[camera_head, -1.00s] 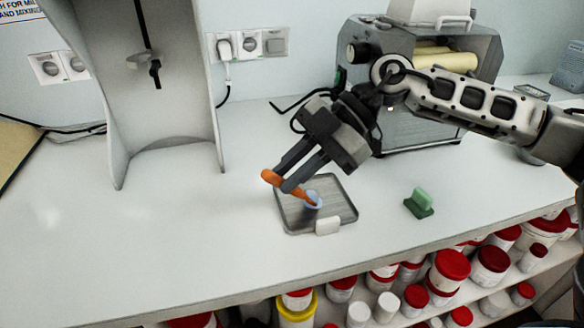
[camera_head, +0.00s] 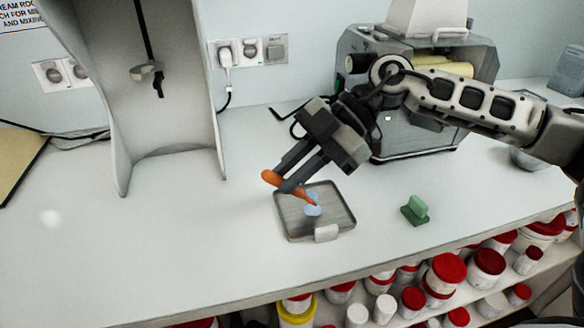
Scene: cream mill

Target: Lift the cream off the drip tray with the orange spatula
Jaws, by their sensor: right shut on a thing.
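My right gripper (camera_head: 283,183) is shut on the orange spatula (camera_head: 272,178). The spatula slants down to the right, and its thin tip is over the middle of the drip tray (camera_head: 289,228). The drip tray is a shallow grey metal tray on the white bench. Pale blue cream (camera_head: 312,211) shows around the spatula's tip, with one patch behind it and one in front. I cannot tell whether the tip touches the cream or how much cream is on it. My left gripper is not in view.
A white block (camera_head: 326,233) sits at the tray's front edge. A green block-like thing (camera_head: 415,210) stands to the right. The grey roller mill (camera_head: 378,126) is behind my right arm. A tall white stand (camera_head: 172,165) is at the left. Bench between the stand and tray is clear.

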